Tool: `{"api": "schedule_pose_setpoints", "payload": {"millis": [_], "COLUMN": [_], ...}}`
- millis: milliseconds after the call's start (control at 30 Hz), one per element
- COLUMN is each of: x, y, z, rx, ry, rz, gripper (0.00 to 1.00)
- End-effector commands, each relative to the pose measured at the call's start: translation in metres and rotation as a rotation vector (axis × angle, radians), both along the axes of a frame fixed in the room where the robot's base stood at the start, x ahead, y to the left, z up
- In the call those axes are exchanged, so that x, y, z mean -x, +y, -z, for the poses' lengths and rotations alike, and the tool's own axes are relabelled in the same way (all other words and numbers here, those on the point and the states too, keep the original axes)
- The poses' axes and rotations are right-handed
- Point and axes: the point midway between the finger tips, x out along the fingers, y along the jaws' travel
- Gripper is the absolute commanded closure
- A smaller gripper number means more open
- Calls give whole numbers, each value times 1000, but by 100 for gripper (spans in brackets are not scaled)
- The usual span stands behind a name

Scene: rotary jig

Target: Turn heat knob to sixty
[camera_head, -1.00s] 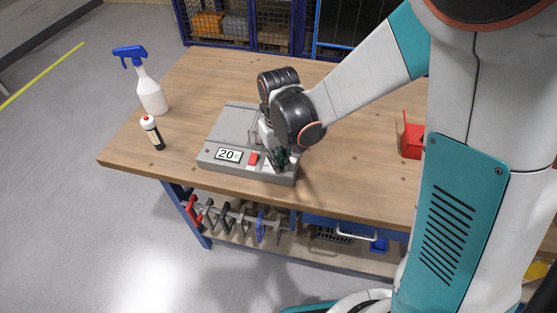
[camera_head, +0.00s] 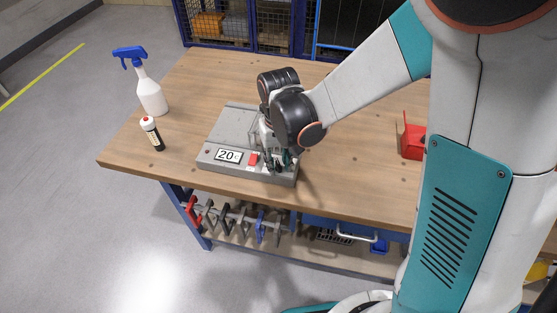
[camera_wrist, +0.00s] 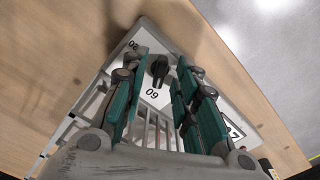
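The grey heat unit (camera_head: 222,135) lies on the workbench. Its display (camera_head: 228,155) reads 20. The black heat knob (camera_wrist: 159,68) shows in the wrist view on a white dial face, with a 60 mark (camera_wrist: 153,93) close to its lower end and an 80 mark at upper left. I cannot tell which end is its pointer. My gripper (camera_head: 284,158) is low over the unit's right front. In the wrist view my gripper's green fingers (camera_wrist: 160,60) are apart, one on each side of the knob, with visible gaps. My gripper hides the knob in the head view.
A red button (camera_head: 253,159) sits between display and gripper. A red box (camera_head: 412,142) is at the right. The bench between unit and red box is clear.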

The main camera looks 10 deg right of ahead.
Motion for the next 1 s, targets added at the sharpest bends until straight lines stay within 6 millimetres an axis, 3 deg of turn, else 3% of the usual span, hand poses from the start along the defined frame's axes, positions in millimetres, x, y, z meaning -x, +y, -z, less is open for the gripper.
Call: {"api": "schedule_pose_setpoints", "payload": {"millis": [367,700,1000], "x": [0,1,0], "y": [0,0,0], "z": [-6,-55,-75], "rx": [0,0,0], "ry": [0,0,0], "rz": [0,0,0], "gripper": [71,71,71]}}
